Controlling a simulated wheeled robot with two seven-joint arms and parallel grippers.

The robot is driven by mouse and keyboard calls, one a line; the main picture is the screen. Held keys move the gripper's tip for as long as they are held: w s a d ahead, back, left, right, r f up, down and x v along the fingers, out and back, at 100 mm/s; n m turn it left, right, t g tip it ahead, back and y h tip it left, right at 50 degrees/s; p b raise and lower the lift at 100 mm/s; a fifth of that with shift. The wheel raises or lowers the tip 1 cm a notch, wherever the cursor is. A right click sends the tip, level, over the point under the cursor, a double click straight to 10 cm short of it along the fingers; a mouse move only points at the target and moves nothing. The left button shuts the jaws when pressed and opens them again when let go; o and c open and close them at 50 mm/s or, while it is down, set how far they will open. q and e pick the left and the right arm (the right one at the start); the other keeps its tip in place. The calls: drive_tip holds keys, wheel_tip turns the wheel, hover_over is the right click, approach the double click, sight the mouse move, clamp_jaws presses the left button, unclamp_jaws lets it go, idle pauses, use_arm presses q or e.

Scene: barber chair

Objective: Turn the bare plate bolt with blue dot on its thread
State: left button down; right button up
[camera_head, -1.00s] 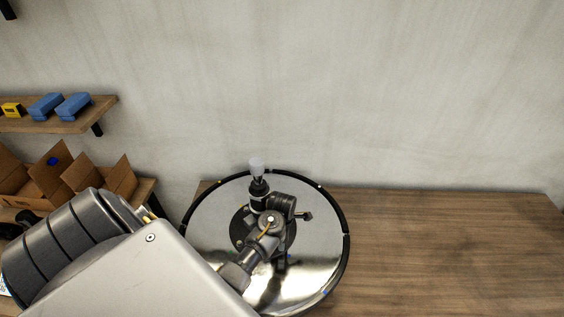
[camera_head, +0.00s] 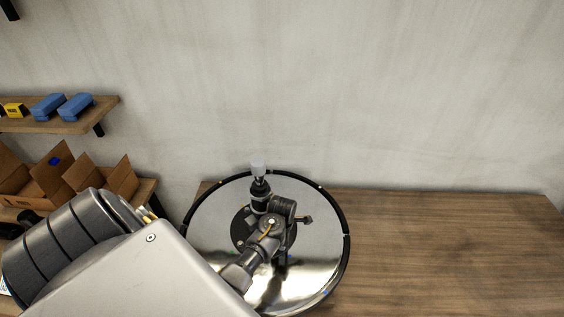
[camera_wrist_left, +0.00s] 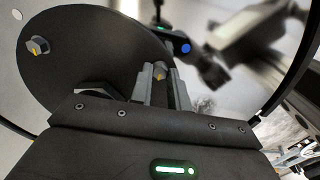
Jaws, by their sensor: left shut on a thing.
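A round dark plate (camera_wrist_left: 95,60) fills the upper left of the wrist view, with a grey bolt with a yellow mark (camera_wrist_left: 37,46) near its left edge. A second yellow-marked bolt (camera_wrist_left: 160,70) shows between the fingers of my left gripper (camera_wrist_left: 162,84), which is shut on it. A blue dot (camera_wrist_left: 185,48) shows just beyond, on a dark part behind the fingers; I cannot tell whether it belongs to a bolt. In the head view my left arm covers part of the round shiny base (camera_head: 325,210), and the fingertips cannot be made out. My right gripper is out of view.
The base rests on a wooden table (camera_head: 450,250), clear to the right. Left are a shelf (camera_head: 70,126) with blue and yellow items and open cardboard boxes (camera_head: 105,180).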

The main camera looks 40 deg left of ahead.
use_arm(q)
drive_tip(key=shift+m, duration=0.3)
